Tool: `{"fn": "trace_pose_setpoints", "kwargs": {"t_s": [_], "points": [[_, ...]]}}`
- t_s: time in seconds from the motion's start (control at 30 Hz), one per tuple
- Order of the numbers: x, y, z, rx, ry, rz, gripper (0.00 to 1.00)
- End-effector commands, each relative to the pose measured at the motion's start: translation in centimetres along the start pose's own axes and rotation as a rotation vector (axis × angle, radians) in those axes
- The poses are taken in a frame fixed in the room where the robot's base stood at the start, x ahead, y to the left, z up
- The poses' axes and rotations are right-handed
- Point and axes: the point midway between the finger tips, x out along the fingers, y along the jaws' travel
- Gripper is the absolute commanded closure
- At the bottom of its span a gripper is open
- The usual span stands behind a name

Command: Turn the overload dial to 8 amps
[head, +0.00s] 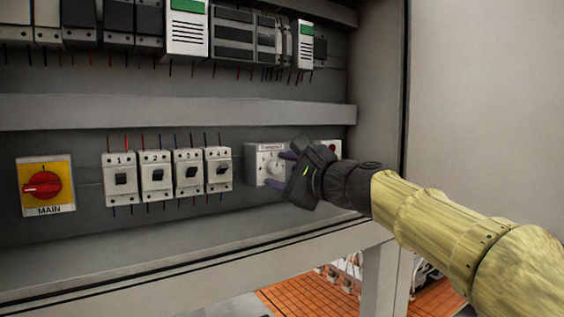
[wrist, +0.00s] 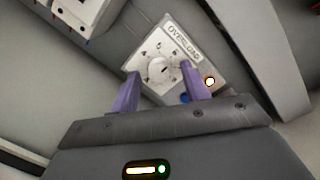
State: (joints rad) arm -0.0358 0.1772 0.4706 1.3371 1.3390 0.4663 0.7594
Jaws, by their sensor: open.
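The overload unit (head: 254,158) is a pale box on the cabinet's back panel, right of the breakers, partly hidden by my gripper in the head view. Its round white dial (head: 271,165) faces out. In the wrist view the unit (wrist: 178,47) appears tilted, with "OVERLOAD" lettering and the dial (wrist: 158,70) near its middle. Marks ring the dial, but they and its setting are too small to read surely. My gripper (head: 281,169) is open in front of the unit. In the wrist view its purple fingers (wrist: 158,78) stand either side of the dial; contact cannot be told.
Several numbered breakers (head: 156,175) and a red MAIN switch (head: 42,185) are to the left. A grey rail (head: 170,112) runs above. The wrist view shows an amber-lit round part (wrist: 209,81) and a blue one (wrist: 185,97) by the right finger.

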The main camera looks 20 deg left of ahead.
Motion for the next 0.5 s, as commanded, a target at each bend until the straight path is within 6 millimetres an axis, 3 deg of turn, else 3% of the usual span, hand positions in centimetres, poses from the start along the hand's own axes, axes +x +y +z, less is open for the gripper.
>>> {"fn": "trace_pose_setpoints", "kwargs": {"t_s": [0.27,0.4,0.5], "points": [[0.11,0.04,-0.03,0.0,0.0,0.0,0.56],[0.1,0.03,-0.03,0.0,0.0,0.0,0.83],[0.09,0.03,-0.03,0.0,0.0,0.0,0.98]]}}
